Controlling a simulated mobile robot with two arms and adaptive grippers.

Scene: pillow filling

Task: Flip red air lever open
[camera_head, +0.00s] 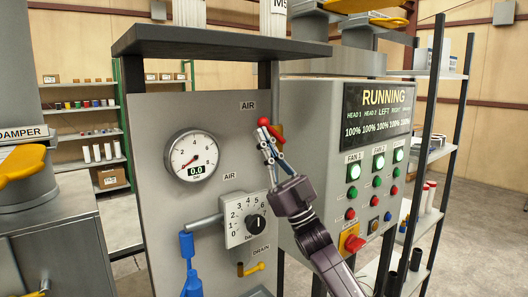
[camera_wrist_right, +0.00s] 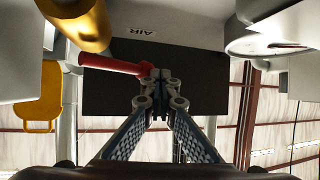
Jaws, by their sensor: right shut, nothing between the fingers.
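The red air lever (camera_head: 264,122) is on the grey panel, just right of the upper AIR label. In the head view my right gripper (camera_head: 266,138) is right at it and hides part of it. In the right wrist view the red lever (camera_wrist_right: 112,64) runs sideways from the left to the fingertips of my right gripper (camera_wrist_right: 160,76). Those fingers are closed together with nothing between them. The fingertips are beside the lever's end; I cannot tell if they touch it. A brass-coloured fitting (camera_wrist_right: 78,22) is by the lever. My left gripper is not in view.
A round gauge (camera_head: 194,155) reads 0.0, with a regulator knob (camera_head: 255,223) below right. A yellow drain lever (camera_head: 253,268) and a blue tool (camera_head: 188,265) are lower. Right of my arm stands a control box (camera_head: 315,95) with buttons and a RUNNING display (camera_head: 384,99).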

